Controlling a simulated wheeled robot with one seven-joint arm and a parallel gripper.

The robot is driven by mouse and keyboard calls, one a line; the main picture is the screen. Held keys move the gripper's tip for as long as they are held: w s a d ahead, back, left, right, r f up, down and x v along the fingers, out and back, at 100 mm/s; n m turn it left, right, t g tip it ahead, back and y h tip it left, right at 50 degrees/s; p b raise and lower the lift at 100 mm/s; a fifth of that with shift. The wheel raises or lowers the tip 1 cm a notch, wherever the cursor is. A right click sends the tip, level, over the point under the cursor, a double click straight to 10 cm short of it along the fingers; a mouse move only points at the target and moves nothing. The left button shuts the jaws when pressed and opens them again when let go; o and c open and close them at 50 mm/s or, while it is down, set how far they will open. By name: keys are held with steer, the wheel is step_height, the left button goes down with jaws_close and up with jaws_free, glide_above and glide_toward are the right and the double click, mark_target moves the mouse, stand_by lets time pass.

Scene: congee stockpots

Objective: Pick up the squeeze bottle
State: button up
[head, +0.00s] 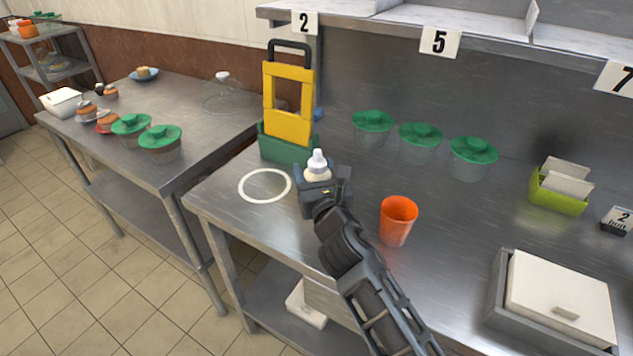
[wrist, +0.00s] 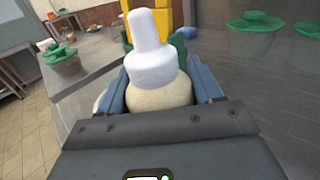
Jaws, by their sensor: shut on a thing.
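The squeeze bottle (head: 317,169) has a white nozzle cap and a cream-coloured body. It is upright at the left part of the steel counter, just right of a white ring marking. My gripper (head: 319,190) is shut around its body. In the wrist view the bottle (wrist: 152,62) stands between the blue-grey fingers of my gripper (wrist: 160,98), with its cap above them. The lower body is hidden by my gripper, so I cannot tell whether its base touches the counter.
A yellow board (head: 288,105) stands in a green holder (head: 287,148) behind the bottle. An orange cup (head: 397,220) stands to the right. Several green-lidded containers (head: 420,136) line the back. The white ring (head: 265,186) is empty. A shelf (head: 400,14) overhangs the rear.

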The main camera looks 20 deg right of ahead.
mark_target(319, 162)
step_height(319, 162, up, 4)
steer(key=p, duration=0.2)
steer(key=shift+r+p, duration=0.25)
steer(key=shift+p, duration=0.05)
steer(key=s+d+r+p, duration=0.5)
steer(key=s+d+r, duration=0.1)
steer(key=d, duration=0.3)
steer(key=shift+s+r+p, duration=0.2)
steer(key=shift+s+p, duration=0.2)
steer(key=shift+s, duration=0.25)
